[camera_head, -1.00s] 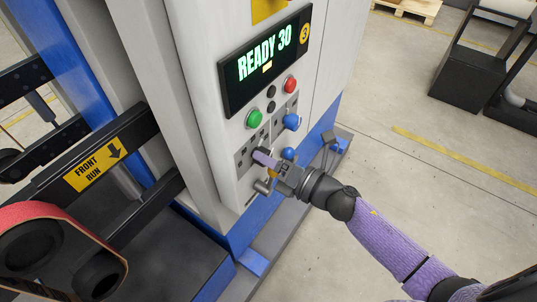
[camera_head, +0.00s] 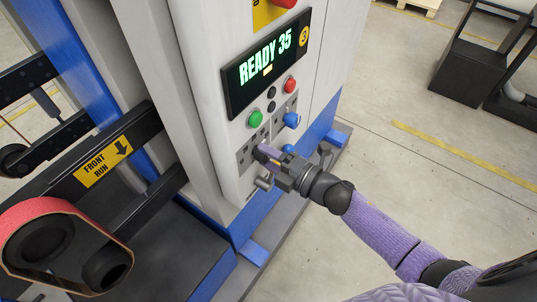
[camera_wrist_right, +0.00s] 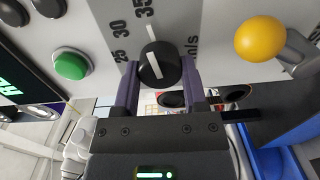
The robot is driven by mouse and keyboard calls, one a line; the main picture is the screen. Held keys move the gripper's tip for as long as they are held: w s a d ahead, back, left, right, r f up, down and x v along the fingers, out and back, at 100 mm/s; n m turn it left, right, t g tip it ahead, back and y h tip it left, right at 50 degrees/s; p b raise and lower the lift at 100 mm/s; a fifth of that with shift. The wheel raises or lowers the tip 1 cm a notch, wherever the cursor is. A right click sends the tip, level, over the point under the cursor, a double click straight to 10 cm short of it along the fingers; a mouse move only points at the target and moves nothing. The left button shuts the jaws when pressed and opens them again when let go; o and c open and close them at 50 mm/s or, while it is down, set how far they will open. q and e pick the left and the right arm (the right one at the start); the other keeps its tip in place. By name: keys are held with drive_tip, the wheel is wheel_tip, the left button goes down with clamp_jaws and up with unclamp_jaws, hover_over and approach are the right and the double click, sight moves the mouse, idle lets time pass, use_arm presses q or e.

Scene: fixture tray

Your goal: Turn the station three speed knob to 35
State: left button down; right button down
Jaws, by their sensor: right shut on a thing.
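The station's speed knob (camera_wrist_right: 158,66) is black with a white pointer line, on a panel with a printed scale where 25, 30 and 35 show. Its pointer lines up with the mark by 35 in the right wrist view. My right gripper (camera_wrist_right: 160,75) is shut on the knob, one purple finger on each side. In the head view my right gripper (camera_head: 268,156) hides the knob. The display (camera_head: 266,66) reads READY 35, with a yellow badge marked 3 (camera_head: 304,36) beside it. My left gripper is out of view.
Open floor lies to the right.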

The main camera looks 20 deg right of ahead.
idle(0.4)
drive_tip(key=shift+c, duration=0.7)
unclamp_jaws()
drive_tip(key=v, duration=1)
drive_tip(key=shift+p, duration=0.3)
